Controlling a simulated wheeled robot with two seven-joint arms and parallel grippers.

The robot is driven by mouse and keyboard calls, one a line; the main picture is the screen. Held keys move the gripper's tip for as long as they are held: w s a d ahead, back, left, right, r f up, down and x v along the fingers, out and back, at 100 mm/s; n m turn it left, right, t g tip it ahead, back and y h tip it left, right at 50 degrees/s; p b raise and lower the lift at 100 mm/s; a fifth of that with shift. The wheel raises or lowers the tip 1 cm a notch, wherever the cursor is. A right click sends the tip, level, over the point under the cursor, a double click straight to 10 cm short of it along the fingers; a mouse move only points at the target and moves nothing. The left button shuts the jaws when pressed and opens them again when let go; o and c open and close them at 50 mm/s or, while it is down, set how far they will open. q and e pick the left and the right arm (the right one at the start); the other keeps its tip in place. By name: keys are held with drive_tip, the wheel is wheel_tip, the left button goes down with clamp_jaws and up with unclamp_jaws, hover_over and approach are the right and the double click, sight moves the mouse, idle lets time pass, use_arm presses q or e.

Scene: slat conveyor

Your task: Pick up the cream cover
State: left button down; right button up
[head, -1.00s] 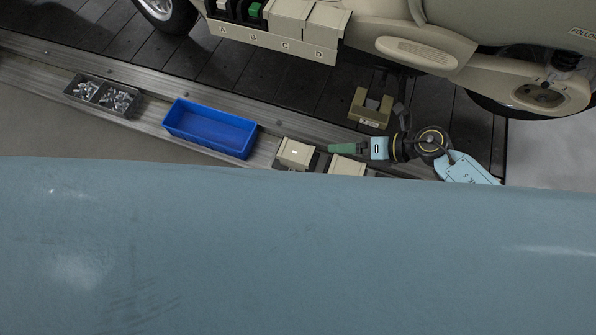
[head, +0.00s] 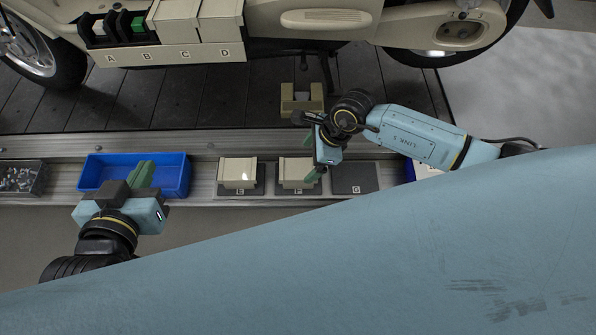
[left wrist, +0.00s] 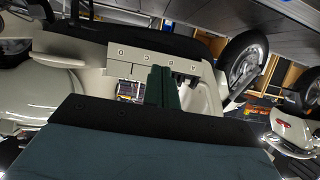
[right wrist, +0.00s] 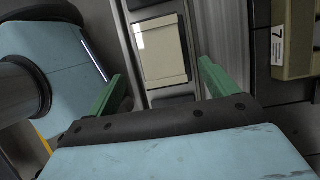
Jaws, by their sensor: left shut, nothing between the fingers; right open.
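Two cream covers sit on dark pads on the slat conveyor in the head view: the left cover (head: 238,171), with a small pale mark, and the right cover (head: 296,169). My right gripper (head: 314,172) is open at the right cover's right end, partly hiding it; I cannot tell whether it touches. In the right wrist view a cream cover (right wrist: 161,48) shows ahead, between the lines of the green fingers (right wrist: 160,88). My left gripper (head: 144,174) is shut and empty, over the blue bin. Its green fingers (left wrist: 162,88) also show in the left wrist view.
The blue bin (head: 91,172) and a grey tray of metal parts (head: 20,177) stand left. An empty dark pad (head: 354,178) lies right of the covers. The scooter's lettered rack (head: 168,54) is at the back.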

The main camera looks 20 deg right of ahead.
drive_tip(key=b+x, duration=0.1)
drive_tip(key=x, duration=0.2)
drive_tip(key=shift+f, duration=0.3)
drive_tip(key=shift+w+a+f+b, duration=0.1)
drive_tip(key=shift+a+f+b, duration=0.1)
drive_tip(key=shift+f+b, duration=0.25)
drive_tip(key=b+x, duration=0.1)
drive_tip(key=x, duration=0.1)
drive_tip(key=b+x, duration=0.1)
drive_tip(key=shift+d+f+b, duration=0.15)
drive_tip(key=shift+f+b, duration=0.15)
drive_tip(key=shift+f, duration=0.05)
drive_tip(key=shift+w+a+f+b, duration=0.1)
drive_tip(key=shift+a+f+b, duration=0.2)
drive_tip(key=shift+f, duration=0.2)
use_arm(q)
wheel_tip(320, 180, up, 15)
drive_tip(key=s+d+t+h, duration=0.1)
drive_tip(key=t+h, duration=0.3)
drive_tip(key=t, duration=0.8)
drive_tip(key=shift+s+d, duration=0.3)
drive_tip(key=shift+d, duration=0.25)
use_arm(e)
drive_tip(key=shift+c, duration=0.2)
drive_tip(key=c, duration=1)
drive_tip(key=shift+c, duration=0.2)
